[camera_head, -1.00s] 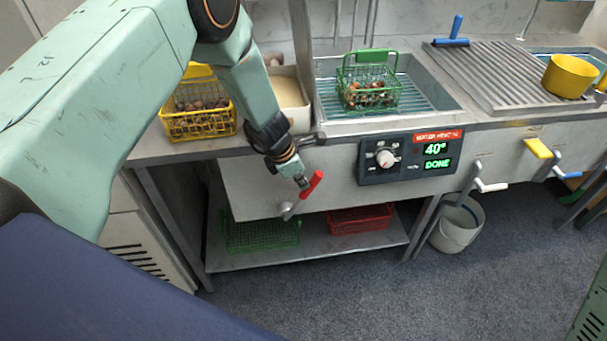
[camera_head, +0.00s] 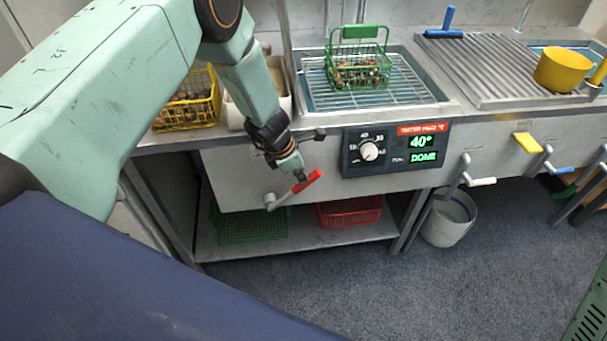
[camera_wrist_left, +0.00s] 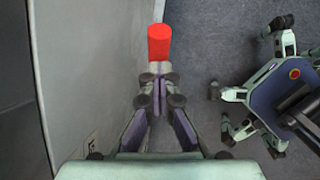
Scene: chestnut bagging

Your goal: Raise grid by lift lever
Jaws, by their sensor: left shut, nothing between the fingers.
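The lift lever (camera_head: 308,182) has a red handle and a grey pivot on the front panel of the water bath. Its handle slants up to the right. My left gripper (camera_head: 300,177) is shut and empty, with its tips against or very close to the handle; contact is unclear. The left wrist view shows the closed fingertips (camera_wrist_left: 154,78) just below the red handle end (camera_wrist_left: 159,42). The wire grid (camera_head: 408,88) lies near the top of the tank. A green basket (camera_head: 357,72) of chestnuts stands upright on it. My right gripper is out of view.
The control panel (camera_head: 395,150) reads 40° and DONE. A yellow chestnut basket (camera_head: 186,118) stands left, beside a pale container. Green (camera_head: 250,226) and red (camera_head: 350,211) baskets lie on the lower shelf. A white-handled lever (camera_head: 480,182) and a bucket (camera_head: 447,222) are at right.

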